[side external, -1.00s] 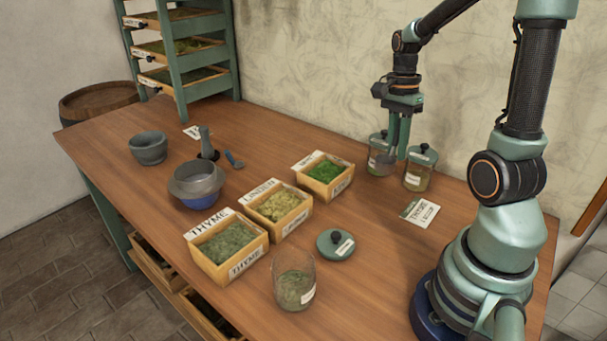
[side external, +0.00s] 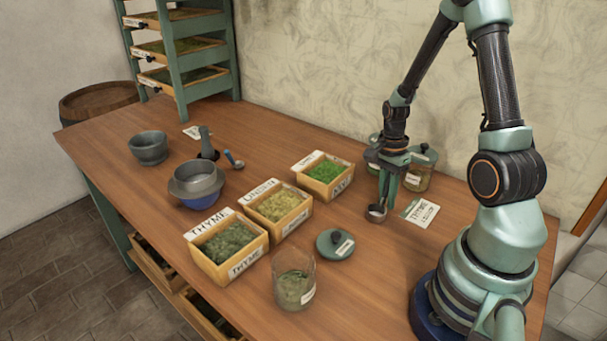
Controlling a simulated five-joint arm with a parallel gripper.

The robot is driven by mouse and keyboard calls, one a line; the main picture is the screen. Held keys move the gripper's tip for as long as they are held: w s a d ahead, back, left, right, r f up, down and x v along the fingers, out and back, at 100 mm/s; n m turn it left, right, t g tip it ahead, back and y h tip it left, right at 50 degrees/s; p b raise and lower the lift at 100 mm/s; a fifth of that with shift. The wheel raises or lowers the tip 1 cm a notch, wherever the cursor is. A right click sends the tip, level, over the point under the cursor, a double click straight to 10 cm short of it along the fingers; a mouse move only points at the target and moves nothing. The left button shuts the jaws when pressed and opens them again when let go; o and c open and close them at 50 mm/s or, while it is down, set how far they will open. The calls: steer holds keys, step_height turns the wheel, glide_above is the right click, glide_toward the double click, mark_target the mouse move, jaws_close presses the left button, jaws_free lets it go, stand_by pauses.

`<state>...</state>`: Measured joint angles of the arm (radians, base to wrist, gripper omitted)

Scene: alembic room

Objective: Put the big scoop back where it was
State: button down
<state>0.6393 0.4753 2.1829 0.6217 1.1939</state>
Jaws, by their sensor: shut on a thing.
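The big scoop (side external: 377,211), a small grey metal cup, hangs at the tips of my gripper (side external: 384,194). My gripper is shut on it and points down, left of the thyme card and in front of the lidded jars. Its handle is mostly hidden between the fingers. I cannot tell whether the cup touches the table. A smaller scoop (side external: 235,160) lies at the left beside the dark pestle stand (side external: 207,145).
Labelled herb boxes, thyme (side external: 228,252), a yellowish one (side external: 277,211) and a green one (side external: 324,178), stand left of my gripper. An open glass jar (side external: 294,282) and a loose lid (side external: 335,244) are in front. Lidded jars (side external: 419,170) stand behind. A card (side external: 423,213) lies at right.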

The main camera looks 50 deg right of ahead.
steer(key=shift+f, duration=0.15)
steer(key=c, duration=0.8)
jaws_free()
step_height(320, 180, up, 12)
steer(key=w+d, duration=0.1)
steer(key=a+r+n+t, duration=0.2)
steer(key=a+r+n, duration=0.2)
steer(key=a+n, duration=0.2)
steer(key=w+a+r+n+t, duration=0.1)
steer(key=a+r+n+t, duration=0.1)
steer(key=a+r+n, duration=0.2)
steer(key=w+a+r+n+t+h, duration=0.1)
steer(key=a+r+n, duration=0.3)
steer(key=a+n, duration=0.5)
steer(key=shift+w+a+n+t, duration=0.25)
steer(key=shift+a+n+t, duration=0.05)
steer(key=shift+n+t, duration=0.65)
